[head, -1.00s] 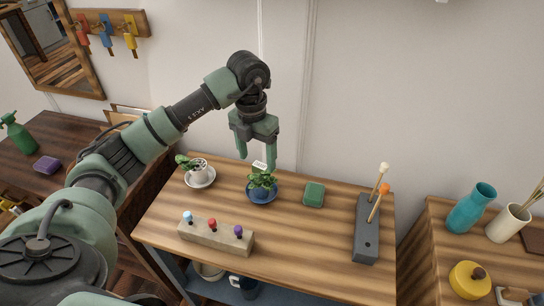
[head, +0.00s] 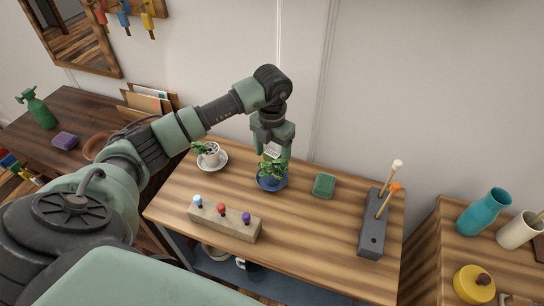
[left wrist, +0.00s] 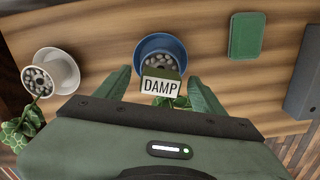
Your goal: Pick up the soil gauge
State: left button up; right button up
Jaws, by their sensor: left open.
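The soil gauge (left wrist: 160,87) is a small pale tag reading "DAMP" with a dark green top edge. It stands at the plant in the blue pot (left wrist: 147,46); its lower part is hidden. In the head view the gauge (head: 271,152) is a small white patch above the leaves of the blue pot (head: 271,186). My left gripper (head: 271,150) points down over this plant, its fingers open. In the left wrist view the green fingers of the left gripper (left wrist: 160,86) stand apart on either side of the gauge. My right gripper is not in view.
A white pot (head: 209,155) on a saucer stands left of the blue pot. A green block (head: 324,186) lies to its right. A wooden block (head: 225,221) with coloured knobs sits in front, and a grey holder (head: 372,230) with two sticks stands at the right.

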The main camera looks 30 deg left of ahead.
pick_arm(q)
jog(key=c, duration=1.3)
grip_shut()
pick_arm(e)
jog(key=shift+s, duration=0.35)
pick_arm(q)
jog(key=shift+r, duration=0.15)
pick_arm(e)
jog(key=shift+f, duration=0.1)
pick_arm(q)
jog(key=shift+r, duration=0.65)
notch_tip(320, 180, up, 25)
jog(key=p, duration=0.5)
jog(key=shift+f+p, duration=0.2)
jog(key=shift+p, duration=0.1)
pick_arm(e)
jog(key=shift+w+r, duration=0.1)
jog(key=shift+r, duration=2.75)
